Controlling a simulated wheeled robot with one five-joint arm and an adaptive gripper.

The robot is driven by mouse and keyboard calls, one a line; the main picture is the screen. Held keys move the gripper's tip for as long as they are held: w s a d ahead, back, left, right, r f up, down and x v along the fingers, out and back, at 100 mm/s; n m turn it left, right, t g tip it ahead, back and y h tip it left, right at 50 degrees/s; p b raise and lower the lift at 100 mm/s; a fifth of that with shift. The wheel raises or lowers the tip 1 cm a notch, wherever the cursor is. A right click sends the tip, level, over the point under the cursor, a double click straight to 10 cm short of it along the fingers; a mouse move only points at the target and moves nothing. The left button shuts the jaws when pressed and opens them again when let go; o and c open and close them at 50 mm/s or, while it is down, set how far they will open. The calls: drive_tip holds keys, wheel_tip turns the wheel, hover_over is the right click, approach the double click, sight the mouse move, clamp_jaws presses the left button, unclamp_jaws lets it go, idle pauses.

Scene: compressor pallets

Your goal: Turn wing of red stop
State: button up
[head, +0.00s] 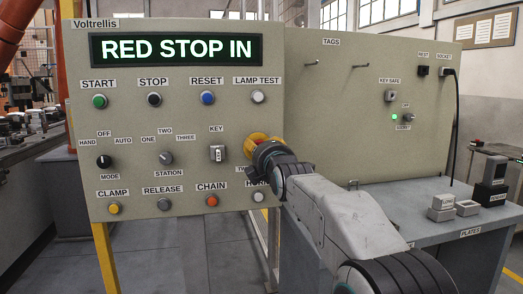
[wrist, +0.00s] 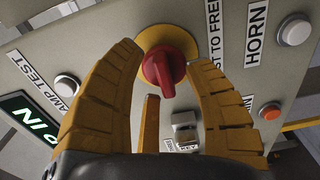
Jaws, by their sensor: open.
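The red stop (wrist: 168,70) is a red knob with a raised wing on a yellow round plate (wrist: 163,37), seen in the wrist view. In the head view only part of its yellow and red edge (head: 254,141) shows; my gripper (head: 266,153) and arm hide the rest. In the wrist view my gripper (wrist: 178,75) is open, with one yellow finger on each side of the red knob. A gap shows on both sides in the picture; I cannot tell whether a finger touches the knob. The panel display (head: 177,49) reads "RED STOP IN".
Close around the stop are the white lamp test button (head: 258,97), the horn button (head: 258,197) and the key switch (head: 217,153). The orange chain button (head: 211,201) is lower left. A grey side table (head: 440,230) with small blocks stands at right.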

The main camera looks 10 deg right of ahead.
drive_tip(key=shift+c, duration=0.4)
clamp_jaws()
drive_tip(key=shift+m, duration=0.3)
drive_tip(key=shift+d+m+b, duration=0.15)
drive_tip(key=shift+m+b, duration=0.75)
drive_tip(key=shift+m, duration=2.2)
